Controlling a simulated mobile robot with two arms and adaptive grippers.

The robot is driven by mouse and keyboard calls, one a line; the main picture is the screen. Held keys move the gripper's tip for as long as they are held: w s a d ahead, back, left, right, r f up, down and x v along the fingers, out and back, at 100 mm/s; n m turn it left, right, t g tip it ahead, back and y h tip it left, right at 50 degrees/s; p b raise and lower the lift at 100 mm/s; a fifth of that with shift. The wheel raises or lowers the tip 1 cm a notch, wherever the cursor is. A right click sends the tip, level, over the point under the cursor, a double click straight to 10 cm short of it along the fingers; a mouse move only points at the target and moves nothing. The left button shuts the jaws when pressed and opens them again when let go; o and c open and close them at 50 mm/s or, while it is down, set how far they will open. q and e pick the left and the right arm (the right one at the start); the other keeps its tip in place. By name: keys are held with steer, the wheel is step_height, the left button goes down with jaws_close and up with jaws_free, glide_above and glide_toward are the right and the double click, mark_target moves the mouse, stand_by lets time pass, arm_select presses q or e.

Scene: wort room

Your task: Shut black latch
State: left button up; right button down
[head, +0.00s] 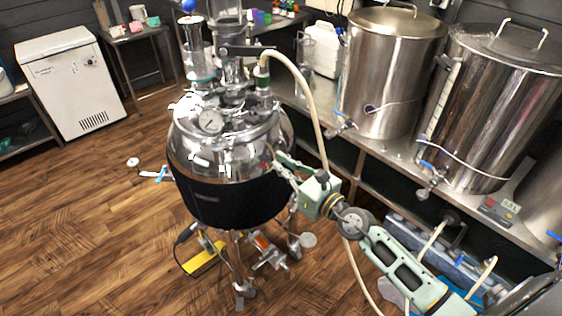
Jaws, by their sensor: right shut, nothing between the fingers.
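The steel kettle (222,150) with a dark band (215,200) around its lower body stands on legs in the middle of the head view. Its lid carries a round gauge (211,121) and several fittings. A black bar-like part (247,51) sits high on the fittings; I cannot tell whether it is the black latch. No latch is clear on the lid rim. My right gripper (279,166) is shut and empty at the kettle's right side, close to the rim. I cannot tell whether it touches the kettle. My left gripper is out of view.
A pale hose (308,90) arches from the kettle top down past my right arm. Large steel tanks (388,75) stand on a bench at the right. A white cabinet (70,80) stands at the back left. The wooden floor (90,220) at the left is mostly clear.

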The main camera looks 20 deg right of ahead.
mark_target(247, 117)
steer(key=w+a+r+p, duration=0.2)
steer(key=w+a+r, duration=0.1)
steer(key=w, duration=0.5)
steer(key=shift+r+p, duration=0.4)
steer(key=shift+w, duration=0.1)
steer(key=shift+d, duration=0.1)
